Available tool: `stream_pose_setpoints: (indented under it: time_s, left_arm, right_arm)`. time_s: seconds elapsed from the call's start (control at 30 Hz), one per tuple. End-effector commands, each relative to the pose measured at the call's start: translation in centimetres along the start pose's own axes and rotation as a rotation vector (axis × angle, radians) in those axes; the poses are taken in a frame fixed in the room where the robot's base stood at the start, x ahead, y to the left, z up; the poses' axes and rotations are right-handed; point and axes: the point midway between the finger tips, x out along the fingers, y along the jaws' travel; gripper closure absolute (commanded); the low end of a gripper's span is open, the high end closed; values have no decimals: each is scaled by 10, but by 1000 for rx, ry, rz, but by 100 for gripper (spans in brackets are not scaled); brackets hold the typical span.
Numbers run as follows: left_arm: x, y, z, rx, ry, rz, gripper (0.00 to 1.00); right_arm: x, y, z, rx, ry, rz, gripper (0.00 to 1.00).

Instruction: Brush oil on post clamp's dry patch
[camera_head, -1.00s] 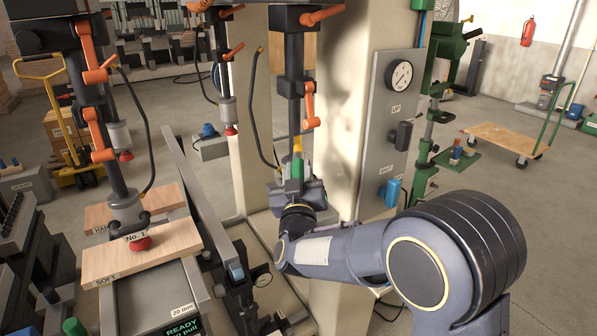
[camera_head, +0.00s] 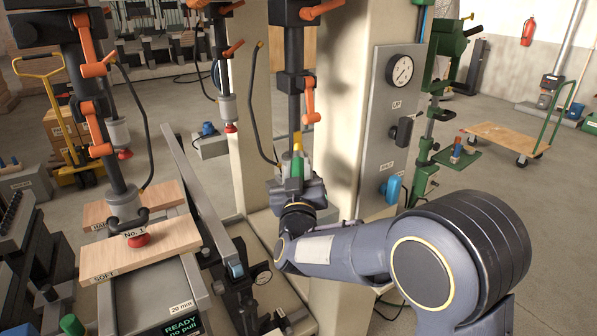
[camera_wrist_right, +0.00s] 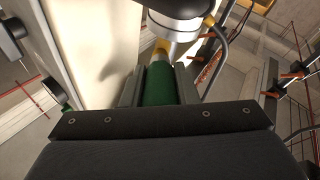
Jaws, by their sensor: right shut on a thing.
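The post clamp (camera_head: 294,77) is a dark vertical bar with orange levers, hanging in front of the cream column. My right gripper (camera_head: 296,184) is shut on the oil brush (camera_head: 297,166), which has a green handle and a yellow upper part, and holds it upright below the clamp's lower end. In the right wrist view the brush's green handle (camera_wrist_right: 158,85) stands between the fingers, and its yellow part is close to a pale round clamp part (camera_wrist_right: 178,47). I cannot tell whether they touch. I cannot make out the dry patch. My left gripper is not in view.
A grey panel with a gauge (camera_head: 402,71) and switches is on the column, right of my gripper. At left, another clamp's red foot (camera_head: 138,240) rests on a wooden board (camera_head: 170,243). A long grey rail (camera_head: 192,184) lies between. Floor at right is open around a cart (camera_head: 505,140).

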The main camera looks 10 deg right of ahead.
Motion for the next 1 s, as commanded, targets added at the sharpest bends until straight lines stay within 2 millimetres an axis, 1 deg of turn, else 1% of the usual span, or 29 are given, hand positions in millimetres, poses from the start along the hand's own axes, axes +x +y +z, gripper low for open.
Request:
stream_pose_setpoints:
  time_s: [0.03, 0.1, 0.47, 1.0]
  left_arm:
    - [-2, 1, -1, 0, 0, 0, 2]
    - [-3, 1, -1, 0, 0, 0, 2]
    - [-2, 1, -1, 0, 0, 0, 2]
    - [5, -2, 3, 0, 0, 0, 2]
  right_arm:
    - [1, 1, -4, 2, 3, 2, 100]
    - [2, 2, -6, 2, 3, 2, 100]
    - [0, 3, -6, 2, 3, 1, 100]
    - [-44, 32, -9, 3, 1, 0, 100]
